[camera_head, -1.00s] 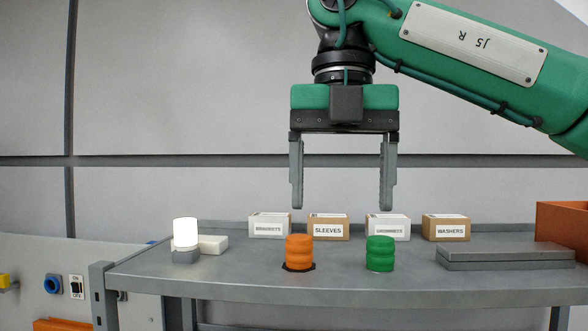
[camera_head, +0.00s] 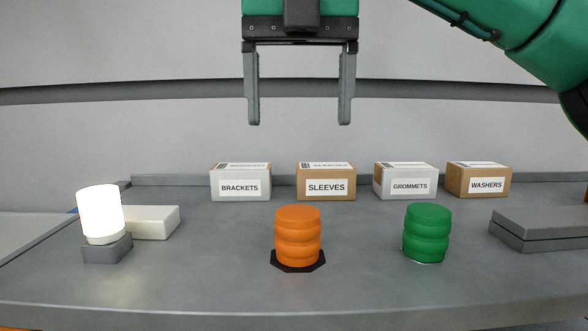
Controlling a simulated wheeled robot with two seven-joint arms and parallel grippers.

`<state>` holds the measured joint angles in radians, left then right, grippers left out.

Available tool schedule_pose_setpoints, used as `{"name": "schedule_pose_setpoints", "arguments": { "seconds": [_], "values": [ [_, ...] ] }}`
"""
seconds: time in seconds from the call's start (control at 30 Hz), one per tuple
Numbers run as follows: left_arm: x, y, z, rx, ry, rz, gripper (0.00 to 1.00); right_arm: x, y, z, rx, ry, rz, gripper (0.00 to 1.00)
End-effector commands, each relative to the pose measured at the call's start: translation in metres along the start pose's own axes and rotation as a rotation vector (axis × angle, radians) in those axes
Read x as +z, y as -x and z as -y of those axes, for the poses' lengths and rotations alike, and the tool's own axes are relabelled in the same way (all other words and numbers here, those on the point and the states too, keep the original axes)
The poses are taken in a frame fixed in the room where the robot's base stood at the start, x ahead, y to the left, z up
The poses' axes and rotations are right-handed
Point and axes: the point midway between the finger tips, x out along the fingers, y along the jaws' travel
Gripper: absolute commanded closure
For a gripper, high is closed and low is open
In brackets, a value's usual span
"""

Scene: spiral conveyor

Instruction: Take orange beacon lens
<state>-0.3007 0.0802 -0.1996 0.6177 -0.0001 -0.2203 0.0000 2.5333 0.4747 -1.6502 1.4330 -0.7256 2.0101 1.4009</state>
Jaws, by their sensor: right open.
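The orange beacon lens (camera_head: 298,236) is a ribbed cylinder standing upright on a dark flat base on the grey table. My right gripper (camera_head: 299,122) hangs above it in the picture, fingers pointing down, open and empty. It is clearly apart from the lens. My left gripper is not in view.
A green ribbed lens (camera_head: 427,233) stands to the right. A lit white lamp on a grey base (camera_head: 100,215) and a white block (camera_head: 153,222) are at left. Boxes labelled BRACKETS (camera_head: 240,187), SLEEVES (camera_head: 328,187), GROMMETS (camera_head: 409,186) and WASHERS (camera_head: 485,184) line the back. Grey plates (camera_head: 545,230) lie at right.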

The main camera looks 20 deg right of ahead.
Motion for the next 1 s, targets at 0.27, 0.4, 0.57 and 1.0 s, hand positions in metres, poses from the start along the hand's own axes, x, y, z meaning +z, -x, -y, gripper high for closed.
{"name": "schedule_pose_setpoints", "arguments": {
  "seconds": [0.27, 0.4, 0.57, 1.0],
  "values": [
    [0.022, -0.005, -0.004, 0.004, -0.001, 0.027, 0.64, 0.001, -0.032, 0.001, -0.001, 0.001, -0.005, 0.24],
    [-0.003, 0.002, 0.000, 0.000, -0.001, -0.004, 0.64, 0.001, -0.054, 0.001, -0.002, 0.000, -0.003, 0.24],
    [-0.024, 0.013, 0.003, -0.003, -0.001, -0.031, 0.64, 0.000, -0.080, 0.001, -0.002, -0.001, -0.003, 0.24],
    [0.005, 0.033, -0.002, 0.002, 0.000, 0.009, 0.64, 0.001, -0.134, 0.001, 0.000, -0.002, -0.001, 0.24]
  ]
}}
